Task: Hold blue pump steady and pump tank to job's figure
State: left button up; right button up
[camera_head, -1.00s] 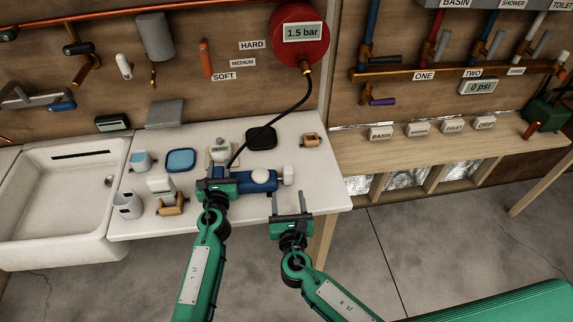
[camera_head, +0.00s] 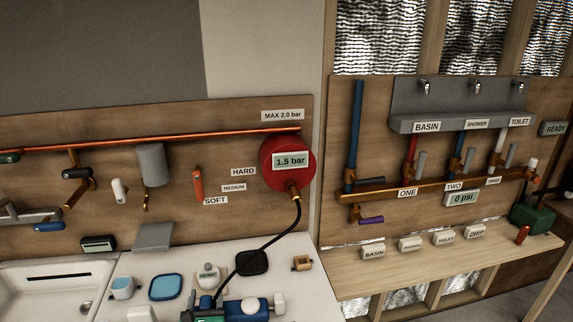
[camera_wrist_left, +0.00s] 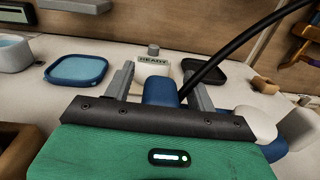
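The blue pump (camera_head: 262,317) lies at the bottom of the head view with pale round ends, cut off by the frame edge. A black hose runs from it up to the red tank (camera_head: 276,170), whose display (camera_head: 291,160) reads 1.5 bar. My left gripper (camera_wrist_left: 172,88) has its two grey fingers on either side of a blue part of the pump (camera_wrist_left: 160,92), seemingly touching it. In the head view only its top edge shows. My right gripper is out of view.
A "MAX 2.0 bar" sign (camera_head: 283,115) is above the tank. HARD (camera_head: 243,171), MEDIUM and SOFT labels are to its left. A small device (camera_head: 208,277) reading READY stands behind the pump, near a black tray (camera_head: 252,263) and blue tray (camera_head: 165,287). A gauge (camera_head: 462,198) reads 0 psi.

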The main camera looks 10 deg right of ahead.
pick_arm(q)
jog(key=shift+s, duration=0.1)
jog(key=s, duration=1.1)
jog(key=shift+s+a, duration=0.4)
